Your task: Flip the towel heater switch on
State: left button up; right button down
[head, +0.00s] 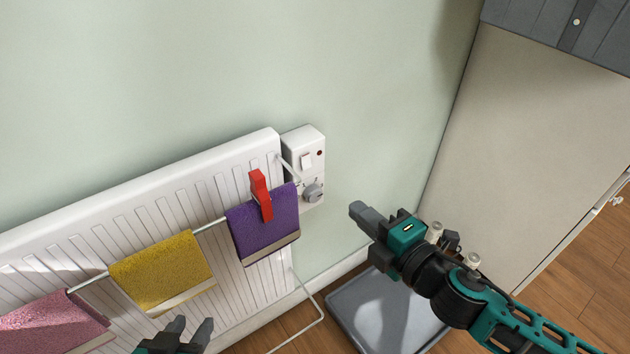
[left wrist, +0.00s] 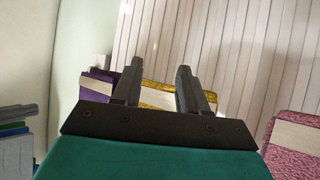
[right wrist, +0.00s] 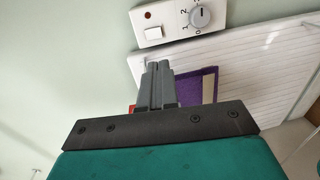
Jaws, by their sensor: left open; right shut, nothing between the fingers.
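The heater's white control box (head: 304,148) is on the wall at the right end of the white radiator (head: 245,150). It carries a white rocker switch (head: 307,161), a dark red lamp (head: 320,153) and a grey dial (head: 313,192). In the right wrist view the switch (right wrist: 153,33), lamp (right wrist: 148,15) and dial (right wrist: 199,17) show clearly; I cannot tell the switch's position. My right gripper (head: 358,210) is shut and empty, to the right of the box and apart from it. My left gripper (head: 193,328) is open and empty, low in front of the yellow towel.
A purple towel (head: 262,232) with a red clip (head: 261,194), a yellow towel (head: 163,270) and a pink towel (head: 50,322) hang on the rail. A grey tray (head: 372,318) lies on the floor. A beige cabinet side (head: 530,140) stands right. The wall above the box is clear.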

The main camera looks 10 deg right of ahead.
dwell(0.4)
jog(key=b, duration=0.1)
send_near(307, 168)
jog(key=x, duration=0.7)
jog(key=shift+d, duration=0.1)
dwell(0.4)
